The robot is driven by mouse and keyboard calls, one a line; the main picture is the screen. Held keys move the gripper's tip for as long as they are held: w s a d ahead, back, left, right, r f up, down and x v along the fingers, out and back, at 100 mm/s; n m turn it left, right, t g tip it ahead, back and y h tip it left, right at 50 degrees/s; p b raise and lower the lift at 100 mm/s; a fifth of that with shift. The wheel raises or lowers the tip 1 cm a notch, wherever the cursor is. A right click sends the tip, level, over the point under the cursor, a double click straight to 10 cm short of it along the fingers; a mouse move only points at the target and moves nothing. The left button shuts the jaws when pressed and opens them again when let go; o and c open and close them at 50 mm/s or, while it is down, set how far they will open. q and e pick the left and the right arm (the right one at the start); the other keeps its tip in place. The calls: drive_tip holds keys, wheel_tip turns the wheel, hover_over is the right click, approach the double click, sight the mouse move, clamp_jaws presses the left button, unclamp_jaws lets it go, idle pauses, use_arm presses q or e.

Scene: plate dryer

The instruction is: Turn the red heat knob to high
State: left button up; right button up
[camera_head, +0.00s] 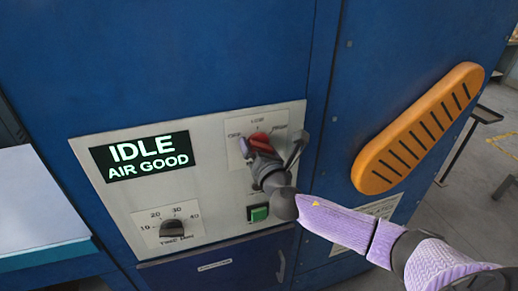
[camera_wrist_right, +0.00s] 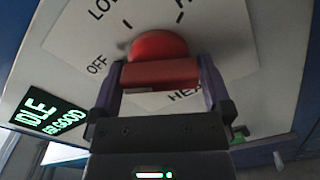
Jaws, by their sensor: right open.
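The red heat knob (camera_head: 258,139) sits on the pale control panel (camera_head: 215,215), under a dial marked OFF, LOW and a partly hidden label at the right. In the right wrist view the knob (camera_wrist_right: 160,73) shows a round base and a straight grip bar. My right gripper (camera_head: 268,150) is at the knob. Its jaws (camera_wrist_right: 161,90) are open, with one purple finger on each side of the bar. I cannot tell whether the fingers touch it. The pointer position is not clear. My left gripper is not in view.
A display (camera_head: 142,157) reads IDLE, AIR GOOD. Below are a black timer knob (camera_head: 172,229) and a green button (camera_head: 259,213) close to my right wrist. An orange slotted handle (camera_head: 418,128) stands out at the right. A pale tabletop (camera_head: 38,205) is at the left.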

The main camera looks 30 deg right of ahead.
drive_tip(key=shift+c, duration=0.3)
drive_tip(key=c, duration=0.9)
